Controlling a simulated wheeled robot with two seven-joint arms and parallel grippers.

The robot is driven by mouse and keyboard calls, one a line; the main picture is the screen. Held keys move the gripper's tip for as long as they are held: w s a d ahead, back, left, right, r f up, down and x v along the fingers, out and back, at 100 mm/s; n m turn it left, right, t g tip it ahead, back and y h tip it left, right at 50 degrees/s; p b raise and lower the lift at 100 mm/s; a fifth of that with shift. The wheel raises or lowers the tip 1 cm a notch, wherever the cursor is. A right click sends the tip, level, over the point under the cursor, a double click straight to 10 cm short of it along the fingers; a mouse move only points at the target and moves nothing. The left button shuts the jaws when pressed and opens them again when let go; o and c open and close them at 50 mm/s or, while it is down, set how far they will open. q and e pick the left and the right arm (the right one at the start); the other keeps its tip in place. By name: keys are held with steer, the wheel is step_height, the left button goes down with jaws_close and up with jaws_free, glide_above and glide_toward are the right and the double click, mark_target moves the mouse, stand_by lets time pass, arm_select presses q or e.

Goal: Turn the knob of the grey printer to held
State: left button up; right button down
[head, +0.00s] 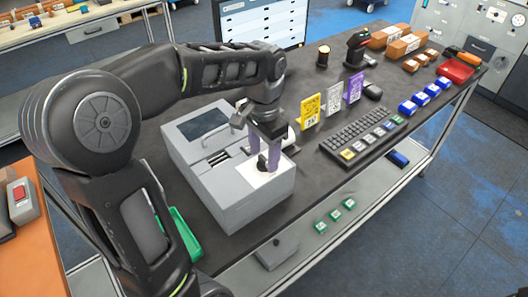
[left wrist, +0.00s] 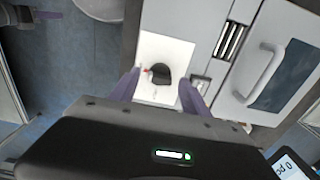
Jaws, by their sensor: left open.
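The grey printer (head: 215,190) stands on the dark table in the head view, with a dark window, a handle and slots on its top. In the left wrist view the printer (left wrist: 190,20) fills the middle and right. Its black knob (left wrist: 160,73) sits on a white plate (left wrist: 172,48), with a small red mark to the knob's left. The knob (head: 262,164) is partly hidden by the fingers in the head view. My left gripper (head: 262,166) is open above the plate, pointing down, its purple fingers (left wrist: 158,88) on either side of the knob. Contact cannot be told.
A keyboard (head: 361,136), yellow, white and purple label cards (head: 332,102), blue boxes (head: 425,95) and a black scanner (head: 359,50) stand to the right. A green tray (head: 183,233) lies beside the printer. Bare tabletop (head: 310,175) shows right of the printer.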

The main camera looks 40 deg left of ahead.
arm_select(q)
steer(key=shift+f, duration=0.2)
steer(key=shift+c, duration=0.3)
jaws_close()
